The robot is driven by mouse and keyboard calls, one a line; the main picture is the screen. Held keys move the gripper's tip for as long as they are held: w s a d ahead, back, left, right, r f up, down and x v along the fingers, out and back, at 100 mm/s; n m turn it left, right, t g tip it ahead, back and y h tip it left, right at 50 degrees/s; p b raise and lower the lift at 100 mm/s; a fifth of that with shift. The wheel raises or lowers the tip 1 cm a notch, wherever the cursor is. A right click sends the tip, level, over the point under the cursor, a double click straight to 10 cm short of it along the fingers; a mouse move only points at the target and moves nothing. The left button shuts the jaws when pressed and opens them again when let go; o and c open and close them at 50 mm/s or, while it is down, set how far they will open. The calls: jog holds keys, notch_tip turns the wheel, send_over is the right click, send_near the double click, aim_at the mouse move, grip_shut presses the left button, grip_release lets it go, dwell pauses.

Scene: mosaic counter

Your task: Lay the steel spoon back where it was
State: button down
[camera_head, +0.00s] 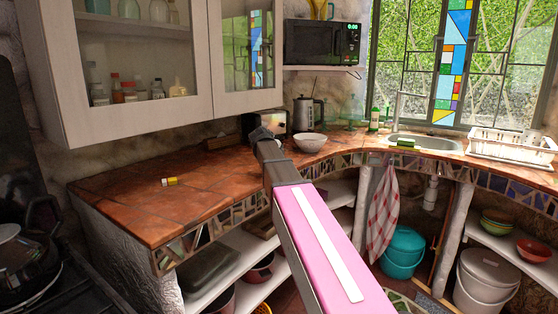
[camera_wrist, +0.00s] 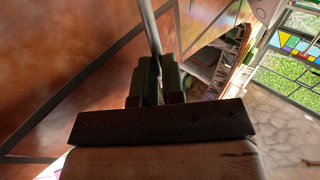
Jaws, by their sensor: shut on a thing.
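In the wrist view my gripper (camera_wrist: 155,75) is shut on the steel spoon (camera_wrist: 149,28). Only a thin grey length of the spoon shows, rising from between the fingers to the top edge; its other parts are out of frame or hidden. The terracotta counter (camera_wrist: 60,60) lies behind it, and I cannot tell whether the spoon touches it. In the head view my arm reaches over the counter (camera_head: 190,195) near its front edge. The fingers and spoon cannot be made out there.
A white bowl (camera_head: 309,143), a kettle (camera_head: 308,114) and a toaster (camera_head: 268,121) stand beyond my arm. The sink (camera_head: 425,142) and dish rack (camera_head: 512,148) are at right. The left counter is mostly clear.

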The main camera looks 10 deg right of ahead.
jog(key=shift+f, duration=0.3)
jog(key=c, duration=1.1)
grip_release()
jog(key=shift+c, duration=0.2)
jog(key=shift+s+a, duration=0.1)
jog(key=shift+s, duration=0.05)
